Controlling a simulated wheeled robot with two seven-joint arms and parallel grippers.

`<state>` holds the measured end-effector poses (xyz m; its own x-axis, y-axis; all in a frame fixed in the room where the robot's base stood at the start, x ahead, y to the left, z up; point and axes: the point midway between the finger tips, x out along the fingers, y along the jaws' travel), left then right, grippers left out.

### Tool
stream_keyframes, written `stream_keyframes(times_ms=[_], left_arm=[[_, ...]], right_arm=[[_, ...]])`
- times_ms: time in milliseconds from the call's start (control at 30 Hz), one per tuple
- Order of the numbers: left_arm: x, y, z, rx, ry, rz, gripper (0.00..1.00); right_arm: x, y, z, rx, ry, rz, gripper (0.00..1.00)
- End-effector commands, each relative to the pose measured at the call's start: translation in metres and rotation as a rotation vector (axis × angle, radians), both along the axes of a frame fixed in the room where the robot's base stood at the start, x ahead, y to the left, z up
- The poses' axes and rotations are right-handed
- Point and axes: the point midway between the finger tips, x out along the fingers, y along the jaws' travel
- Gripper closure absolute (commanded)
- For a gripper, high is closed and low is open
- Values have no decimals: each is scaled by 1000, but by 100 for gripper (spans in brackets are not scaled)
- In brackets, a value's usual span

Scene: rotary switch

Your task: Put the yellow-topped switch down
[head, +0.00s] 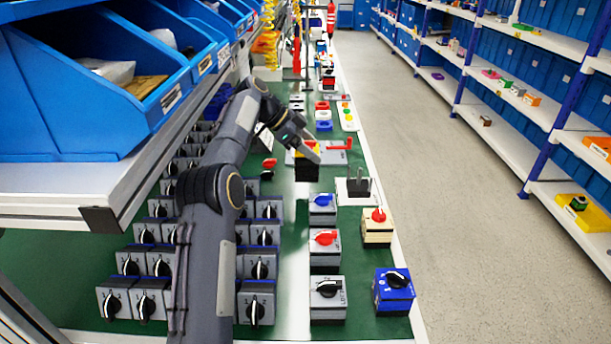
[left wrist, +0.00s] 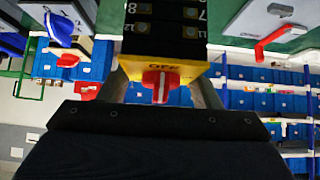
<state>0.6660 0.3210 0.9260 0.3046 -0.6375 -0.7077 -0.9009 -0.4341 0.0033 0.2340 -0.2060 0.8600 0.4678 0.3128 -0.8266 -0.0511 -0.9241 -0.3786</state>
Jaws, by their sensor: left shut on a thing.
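The yellow-topped switch (head: 307,172) has a black body and a yellow face with a red knob. It is between the fingers of my left gripper (head: 308,150), over the green work surface along the middle of the table. The left wrist view shows its yellow face (left wrist: 180,70) and red knob, with a gripper finger on either side. My left gripper is shut on it. I cannot tell whether the switch's underside touches the surface. My right gripper is not in view.
A grey plate with a red handle (head: 340,146) lies just beyond. A plate with grey prongs (head: 358,187) and a blue-knobbed switch (head: 322,207) stand nearer. Many grey switches fill the left side. Blue bins (head: 100,100) overhang the left. The aisle (head: 450,200) is clear.

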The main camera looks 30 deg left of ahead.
Motion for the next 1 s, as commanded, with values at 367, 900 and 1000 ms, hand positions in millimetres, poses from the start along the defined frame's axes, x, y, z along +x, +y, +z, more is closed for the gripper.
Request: stream_keyframes(times_ms=[367, 900, 1000], left_arm=[[0, 0, -42, 0, -2, 1, 94], [0, 0, -54, 1, -3, 0, 26], [0, 0, -54, 1, -3, 0, 20]], right_arm=[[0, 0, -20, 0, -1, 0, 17], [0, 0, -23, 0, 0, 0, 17], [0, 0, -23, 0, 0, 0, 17]])
